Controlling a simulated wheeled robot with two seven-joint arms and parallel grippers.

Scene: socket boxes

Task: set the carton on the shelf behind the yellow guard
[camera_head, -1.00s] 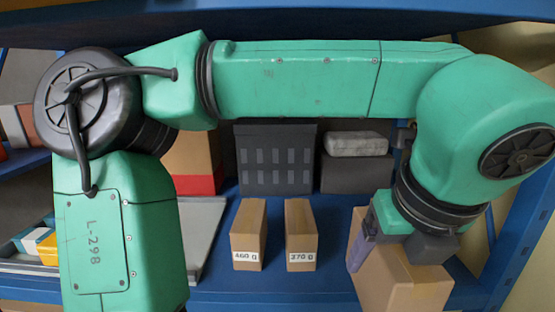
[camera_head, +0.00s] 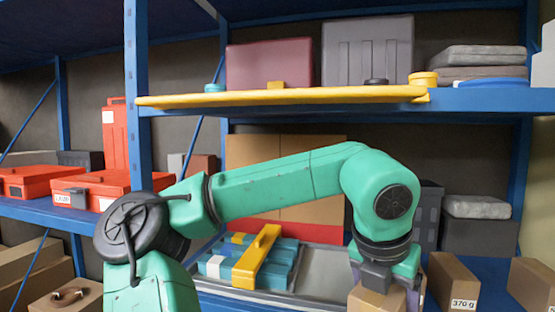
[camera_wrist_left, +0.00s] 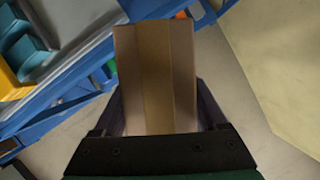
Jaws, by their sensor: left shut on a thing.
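The yellow guard (camera_head: 285,97) is a low bar along the front edge of the upper blue shelf (camera_head: 480,100). My left gripper (camera_head: 385,288) is shut on a brown carton (camera_head: 372,299), in front of the lower shelf and well below the guard. The carton's lower part is cut off by the picture edge. In the left wrist view the carton (camera_wrist_left: 157,75) sits between the two dark fingers (camera_wrist_left: 160,110). My right gripper is not in view.
On the upper shelf, behind the guard, stand a maroon box (camera_head: 268,64) and a grey crate (camera_head: 368,50), with small items near the edge. Brown cartons (camera_head: 452,278) stand at the lower right. A blue upright (camera_head: 138,90) stands at the guard's left end. A grey tray (camera_head: 325,262) holds blue-and-yellow items.

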